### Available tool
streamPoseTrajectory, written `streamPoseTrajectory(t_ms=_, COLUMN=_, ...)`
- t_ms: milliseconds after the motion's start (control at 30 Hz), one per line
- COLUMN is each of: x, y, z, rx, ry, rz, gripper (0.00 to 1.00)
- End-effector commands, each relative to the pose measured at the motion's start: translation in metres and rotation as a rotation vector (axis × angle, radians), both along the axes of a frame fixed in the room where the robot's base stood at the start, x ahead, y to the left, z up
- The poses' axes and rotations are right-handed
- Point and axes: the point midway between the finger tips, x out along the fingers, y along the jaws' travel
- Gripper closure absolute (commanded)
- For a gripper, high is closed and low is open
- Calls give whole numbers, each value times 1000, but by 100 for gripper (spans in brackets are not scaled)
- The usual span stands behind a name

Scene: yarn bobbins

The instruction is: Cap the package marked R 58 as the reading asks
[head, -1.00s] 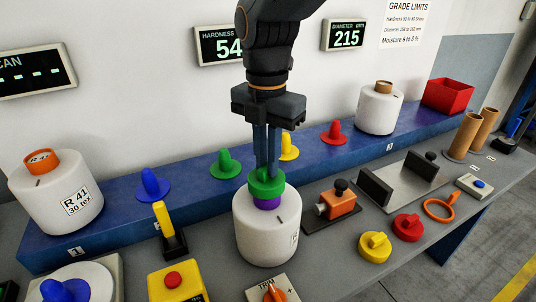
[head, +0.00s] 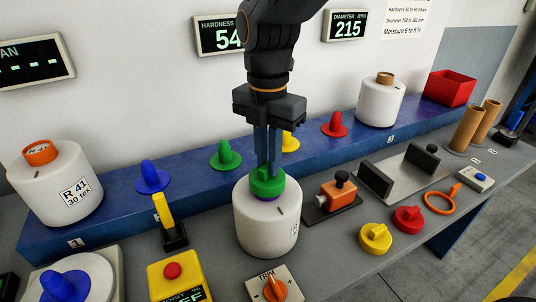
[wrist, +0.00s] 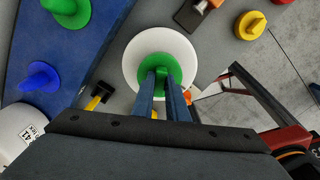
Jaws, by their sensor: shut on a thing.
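A white package (head: 267,224) stands upright on the grey table, its label turned to the right and too oblique to read. My gripper (head: 268,170) is shut on a green cap (head: 267,184) at the top of this package. A thin strip of the purple tube shows under the cap; I cannot tell whether the cap is fully seated. In the wrist view the green cap (wrist: 153,66) sits roughly central over the white package (wrist: 180,46). Displays read hardness 54 (head: 219,36) and diameter 215 (head: 345,25).
Blue (head: 152,178), green (head: 225,156), yellow (head: 290,141) and red (head: 335,125) cones stand along the blue shelf (head: 110,212). The R 41 package (head: 55,185) is at left. An orange device (head: 337,195) and yellow (head: 375,238) and red (head: 407,219) round caps lie right.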

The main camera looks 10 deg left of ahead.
Motion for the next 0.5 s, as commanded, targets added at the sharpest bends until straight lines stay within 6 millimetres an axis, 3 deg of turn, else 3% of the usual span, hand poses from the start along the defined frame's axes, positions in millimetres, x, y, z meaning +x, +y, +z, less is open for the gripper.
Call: streamPoseTrajectory(t_ms=500, x=0, y=0, z=-7, rx=0, ry=0, rz=0, gripper=100)
